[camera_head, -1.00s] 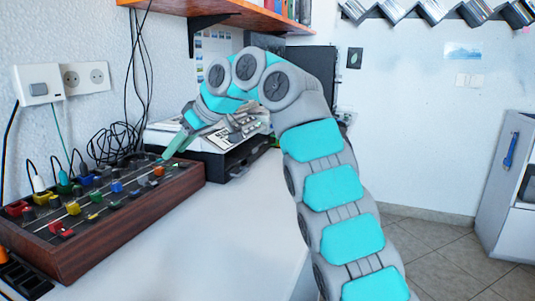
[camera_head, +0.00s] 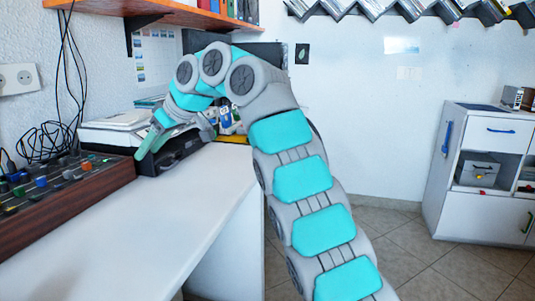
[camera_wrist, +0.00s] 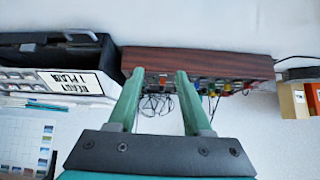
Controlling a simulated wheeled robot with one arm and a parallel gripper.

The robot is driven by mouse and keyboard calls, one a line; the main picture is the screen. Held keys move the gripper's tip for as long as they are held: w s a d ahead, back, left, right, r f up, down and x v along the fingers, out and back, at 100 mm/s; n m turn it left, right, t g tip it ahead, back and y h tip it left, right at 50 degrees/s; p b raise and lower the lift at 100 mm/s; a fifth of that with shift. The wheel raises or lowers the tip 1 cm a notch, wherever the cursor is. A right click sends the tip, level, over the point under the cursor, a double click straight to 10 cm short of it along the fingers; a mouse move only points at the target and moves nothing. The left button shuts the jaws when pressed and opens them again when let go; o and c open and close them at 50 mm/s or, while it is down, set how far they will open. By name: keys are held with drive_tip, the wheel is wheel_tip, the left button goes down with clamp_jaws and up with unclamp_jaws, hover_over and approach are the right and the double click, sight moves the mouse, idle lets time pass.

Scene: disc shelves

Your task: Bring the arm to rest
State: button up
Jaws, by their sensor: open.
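My gripper (camera_head: 152,140) is at the end of my bent teal and grey arm (camera_head: 290,180), over the left side of the white worktop in the head view. Its two green fingers (camera_wrist: 159,74) are apart in the wrist view, with nothing between them. The arm arches up from the lower right and bends over to the left, its fingers pointing down and left.
A wooden-sided control box (camera_head: 70,203) with coloured knobs stands on the worktop (camera_head: 160,235) at left. A black tray (camera_head: 175,155) is behind the gripper; its label shows in the wrist view. A shelf (camera_head: 160,8) hangs above. A white cabinet (camera_head: 480,222) stands right; floor between is clear.

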drive_tip(key=w+d+f+m+t+h, duration=0.1)
drive_tip(key=w+d+f+m+h, duration=0.15)
drive_tip(key=d+m, duration=0.75)
drive_tip(key=s+d+f+h, duration=0.1)
drive_tip(key=s+d+f, duration=0.15)
drive_tip(key=d, duration=0.35)
drive_tip(key=s+d+f+g+h, duration=0.1)
drive_tip(key=s+d+f, duration=0.15)
drive_tip(key=d, duration=0.25)
drive_tip(key=s+d+f+h, duration=0.1)
drive_tip(key=s+d+f, duration=0.1)
drive_tip(key=s+d, duration=0.3)
drive_tip(key=s+d+f+m+g+h, duration=0.1)
drive_tip(key=s+d+f, duration=0.4)
drive_tip(key=s, duration=0.6)
drive_tip(key=s+d+f+m+g+h, duration=0.1)
drive_tip(key=s+d+f+g, duration=0.1)
drive_tip(key=s+d+f, duration=0.3)
drive_tip(key=s+d+f+m+g+h, duration=0.1)
drive_tip(key=s+d+f, duration=0.4)
drive_tip(key=s+f, duration=0.5)
drive_tip(key=s+m, duration=0.1)
drive_tip(key=s, duration=0.6)
drive_tip(key=shift+d+g, duration=0.3)
drive_tip(key=shift+d, duration=0.05)
drive_tip(key=shift+a, duration=0.1)
